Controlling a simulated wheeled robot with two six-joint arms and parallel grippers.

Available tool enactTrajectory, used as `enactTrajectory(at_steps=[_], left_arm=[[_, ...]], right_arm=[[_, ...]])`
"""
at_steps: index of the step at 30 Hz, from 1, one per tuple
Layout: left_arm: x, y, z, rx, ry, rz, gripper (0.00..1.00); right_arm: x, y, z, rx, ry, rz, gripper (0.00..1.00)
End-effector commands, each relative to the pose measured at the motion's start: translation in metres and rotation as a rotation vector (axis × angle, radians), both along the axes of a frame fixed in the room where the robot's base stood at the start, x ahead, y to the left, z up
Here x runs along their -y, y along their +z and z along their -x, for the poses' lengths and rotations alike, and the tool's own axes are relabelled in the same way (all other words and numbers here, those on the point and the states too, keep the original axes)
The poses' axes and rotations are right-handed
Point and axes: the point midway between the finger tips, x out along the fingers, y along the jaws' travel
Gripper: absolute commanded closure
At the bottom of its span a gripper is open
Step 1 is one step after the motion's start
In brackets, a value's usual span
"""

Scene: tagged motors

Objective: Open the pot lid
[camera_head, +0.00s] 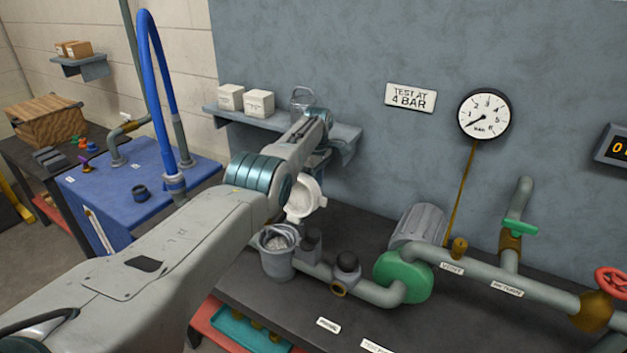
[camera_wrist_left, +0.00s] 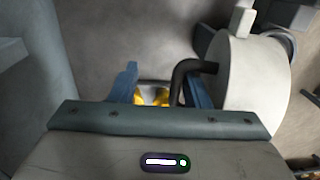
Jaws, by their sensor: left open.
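The pot (camera_head: 276,262) is a grey open-topped vessel on the dark bench, with pale contents showing inside. Its pale round lid (camera_head: 303,203) stands tilted up above the pot's right rim, partly covered by my left arm. In the left wrist view the lid (camera_wrist_left: 258,75) is a large pale disc at the right, with a dark bent handle (camera_wrist_left: 188,69) reaching left from it. My left gripper (camera_wrist_left: 162,90) is open, its blue fingers apart. The handle's end lies by the right finger, partly within the gap; contact cannot be told. In the head view the fingers are mostly hidden. My right gripper is out of view.
A shelf (camera_head: 346,133) with white boxes is behind my arm. A blue-topped table (camera_head: 120,205) stands left.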

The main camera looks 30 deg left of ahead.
Motion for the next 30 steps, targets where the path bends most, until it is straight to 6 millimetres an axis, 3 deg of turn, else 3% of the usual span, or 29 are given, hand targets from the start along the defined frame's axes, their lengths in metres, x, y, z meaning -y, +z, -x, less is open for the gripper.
enactTrajectory(at_steps=[19, 25, 30], left_arm=[[0.000, 0.012, -0.005, 0.019, -0.001, -0.001, 0.67], [0.000, 0.045, -0.007, 0.026, -0.001, -0.002, 0.67], [0.001, 0.074, -0.006, 0.021, -0.001, -0.001, 0.67]], right_arm=[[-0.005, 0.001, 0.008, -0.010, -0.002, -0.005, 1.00], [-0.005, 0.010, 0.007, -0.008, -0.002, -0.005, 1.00], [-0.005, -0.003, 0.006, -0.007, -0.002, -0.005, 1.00]])
